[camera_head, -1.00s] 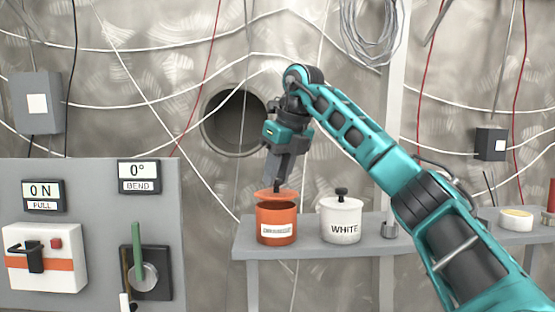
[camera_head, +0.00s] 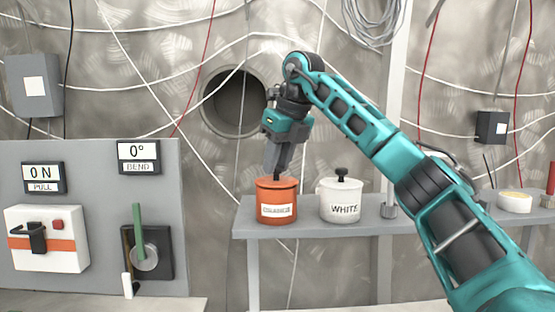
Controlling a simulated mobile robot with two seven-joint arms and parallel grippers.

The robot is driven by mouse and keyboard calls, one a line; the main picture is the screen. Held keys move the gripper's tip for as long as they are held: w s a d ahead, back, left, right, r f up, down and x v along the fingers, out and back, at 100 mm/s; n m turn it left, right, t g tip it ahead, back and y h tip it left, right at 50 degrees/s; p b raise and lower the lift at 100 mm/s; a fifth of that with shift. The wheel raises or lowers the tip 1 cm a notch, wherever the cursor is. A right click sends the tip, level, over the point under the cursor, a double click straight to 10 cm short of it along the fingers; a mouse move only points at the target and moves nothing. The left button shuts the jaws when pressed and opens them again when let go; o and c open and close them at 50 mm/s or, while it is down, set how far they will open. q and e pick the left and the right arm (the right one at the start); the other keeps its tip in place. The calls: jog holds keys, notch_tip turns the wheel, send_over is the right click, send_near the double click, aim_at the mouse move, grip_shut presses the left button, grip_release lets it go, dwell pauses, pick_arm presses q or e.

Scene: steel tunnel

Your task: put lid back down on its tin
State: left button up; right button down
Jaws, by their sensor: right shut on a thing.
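An orange tin (camera_head: 277,206) with a white label stands upright on the left end of the grey shelf (camera_head: 340,230). Its orange lid (camera_head: 268,182) sits on the tin's top, with no clear gap seen between them. My right gripper (camera_head: 277,173) points down over the tin and is shut on the lid's dark knob; the fingers partly hide the knob. My left gripper is not in view.
A white tin (camera_head: 340,203) marked WHITE, with a black-knobbed lid, stands close to the right of the orange tin. A grey panel (camera_head: 90,215) with gauges stands at left.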

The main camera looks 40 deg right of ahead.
jog(key=shift+f, duration=0.3)
jog(key=c, duration=0.8)
grip_release()
jog(key=shift+r, duration=0.1)
jog(key=v, duration=1.2)
jog(key=shift+s+r, duration=0.15)
jog(key=shift+r, duration=0.25)
